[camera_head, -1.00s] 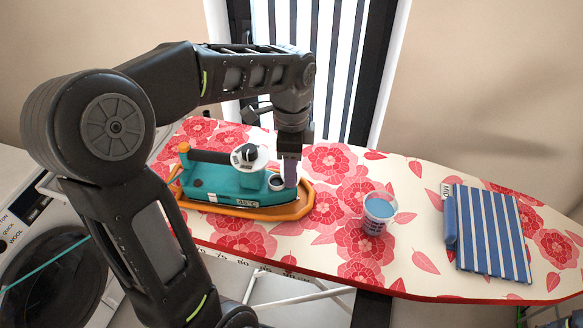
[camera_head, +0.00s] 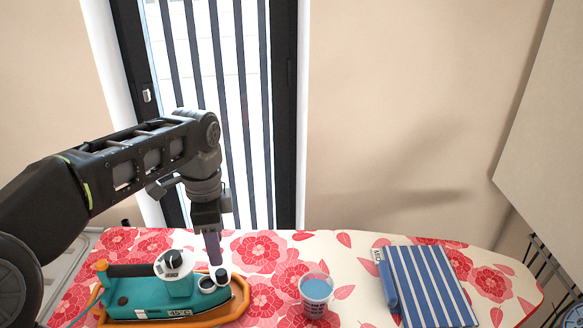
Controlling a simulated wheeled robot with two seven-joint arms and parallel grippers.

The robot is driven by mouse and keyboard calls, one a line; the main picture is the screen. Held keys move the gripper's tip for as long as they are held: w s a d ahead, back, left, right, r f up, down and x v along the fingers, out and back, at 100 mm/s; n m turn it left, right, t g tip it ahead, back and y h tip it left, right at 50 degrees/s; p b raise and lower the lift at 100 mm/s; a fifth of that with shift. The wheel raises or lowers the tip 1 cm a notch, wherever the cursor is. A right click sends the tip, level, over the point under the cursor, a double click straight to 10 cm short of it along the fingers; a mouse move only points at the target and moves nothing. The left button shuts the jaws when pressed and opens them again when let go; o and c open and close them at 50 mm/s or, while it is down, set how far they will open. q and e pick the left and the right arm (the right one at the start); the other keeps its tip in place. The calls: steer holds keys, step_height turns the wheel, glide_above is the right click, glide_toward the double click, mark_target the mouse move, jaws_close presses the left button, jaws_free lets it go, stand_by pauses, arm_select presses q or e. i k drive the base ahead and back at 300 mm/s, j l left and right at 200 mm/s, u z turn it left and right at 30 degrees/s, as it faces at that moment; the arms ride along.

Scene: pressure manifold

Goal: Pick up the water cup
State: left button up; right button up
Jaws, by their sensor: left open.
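The water cup (camera_head: 316,296) is a small clear cup with blue water and dark print on its side. It stands upright on the flowered ironing board (camera_head: 345,265). My left gripper (camera_head: 215,257) points down over the right part of the teal boat-shaped iron, to the left of the cup and apart from it. Its fingers are seen nearly edge-on, and it is open with nothing seen in it. My right gripper is out of view.
The teal boat-shaped iron (camera_head: 135,294) sits on an orange base at the left of the board. A folded blue-and-white striped cloth (camera_head: 430,285) lies right of the cup. Bare board lies between cup and cloth. A barred window is behind.

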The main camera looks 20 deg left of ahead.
mark_target(316, 289)
steer(key=k, duration=1)
